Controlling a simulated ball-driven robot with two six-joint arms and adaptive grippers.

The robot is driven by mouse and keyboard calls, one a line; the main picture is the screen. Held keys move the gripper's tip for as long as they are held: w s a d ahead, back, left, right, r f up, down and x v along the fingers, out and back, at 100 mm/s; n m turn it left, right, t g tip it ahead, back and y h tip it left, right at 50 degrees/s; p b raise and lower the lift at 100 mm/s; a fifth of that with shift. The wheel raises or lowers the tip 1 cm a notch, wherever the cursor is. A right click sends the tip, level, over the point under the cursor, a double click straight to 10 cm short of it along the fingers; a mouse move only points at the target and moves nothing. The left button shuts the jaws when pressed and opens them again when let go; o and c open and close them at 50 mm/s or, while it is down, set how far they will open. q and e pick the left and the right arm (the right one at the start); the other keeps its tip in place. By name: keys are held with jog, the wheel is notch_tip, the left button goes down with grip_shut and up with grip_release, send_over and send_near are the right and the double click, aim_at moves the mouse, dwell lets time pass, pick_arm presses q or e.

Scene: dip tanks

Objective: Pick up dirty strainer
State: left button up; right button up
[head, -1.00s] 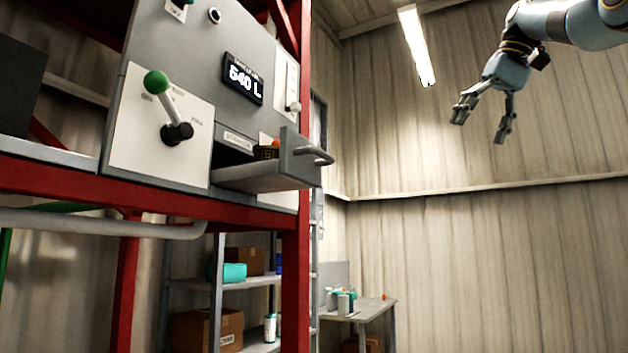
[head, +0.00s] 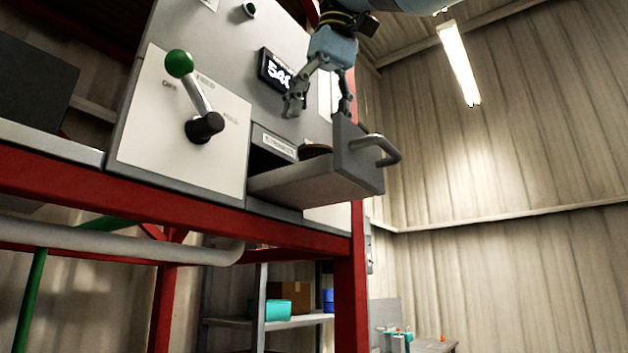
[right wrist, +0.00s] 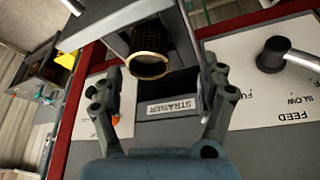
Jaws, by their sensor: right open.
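The strainer (right wrist: 148,64) is a dark mesh cup with a brass-coloured rim. It sits in the pulled-out drawer (head: 318,182), and in the head view only its top edge (head: 315,150) shows above the drawer side. The slot behind carries a label reading STRAINER (right wrist: 172,106). My right gripper (head: 318,112) is open and empty, above the drawer and pointing down. In the right wrist view its two fingers (right wrist: 163,98) stand apart, with the strainer ahead between them. How dirty the mesh is cannot be told. My left gripper is not in view.
The drawer front has a grey handle (head: 378,148). A green-knobbed lever (head: 190,90) stands on the panel left of the drawer. A digital display (head: 278,70) is partly behind my right gripper. A red frame (head: 200,205) runs below. Open room lies right of the drawer.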

aim_at(316, 155)
jog(key=w+f, duration=0.2)
jog(key=w, duration=0.1)
jog(key=shift+d+f, duration=0.1)
jog(key=shift+d, duration=0.05)
jog(key=shift+x, duration=1.05)
jog(key=shift+w+f+b, duration=0.15)
jog(key=shift+f+b, duration=0.35)
jog(key=shift+f, duration=0.1)
jog(key=shift+w+a+f, duration=0.15)
jog(key=shift+a+f, duration=0.1)
jog(key=shift+w, duration=0.25)
jog(key=shift+s, duration=0.1)
jog(key=shift+c, duration=0.9)
jog(key=shift+s+r, duration=0.1)
jog(key=shift+s, duration=0.05)
jog(key=shift+c, duration=1.2)
jog(key=c, duration=0.9)
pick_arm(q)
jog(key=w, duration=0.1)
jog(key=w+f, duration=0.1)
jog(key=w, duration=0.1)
pick_arm(e)
jog(key=shift+o, duration=0.2)
